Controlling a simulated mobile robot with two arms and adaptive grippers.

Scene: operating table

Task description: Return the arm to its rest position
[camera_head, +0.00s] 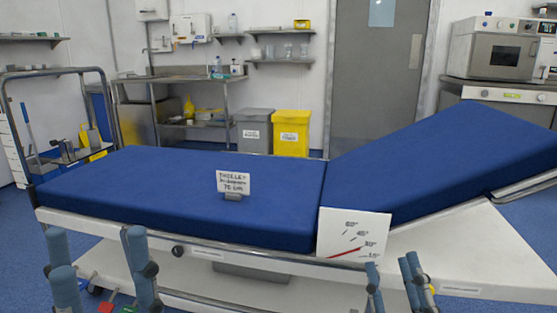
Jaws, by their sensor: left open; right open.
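My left gripper (98,262) is at the lower left, in front of the table's near side. Its grey-blue fingers are spread, with nothing between them. My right gripper (391,282) is at the bottom right of centre, below the angle card. Its fingers are apart and empty. Both grippers point upward in the picture, and the rest of both arms is out of frame. The operating table (200,185) has a blue padded top. Its flat section is on the left and its right section (440,155) is tilted up towards the right.
A small lettered sign (234,182) stands on the flat pad. A white angle card (352,232) with a red line is at the near edge. A metal-framed trolley (105,85) stands at the left. Grey and yellow bins (291,133) stand behind. Free floor shows at the far left.

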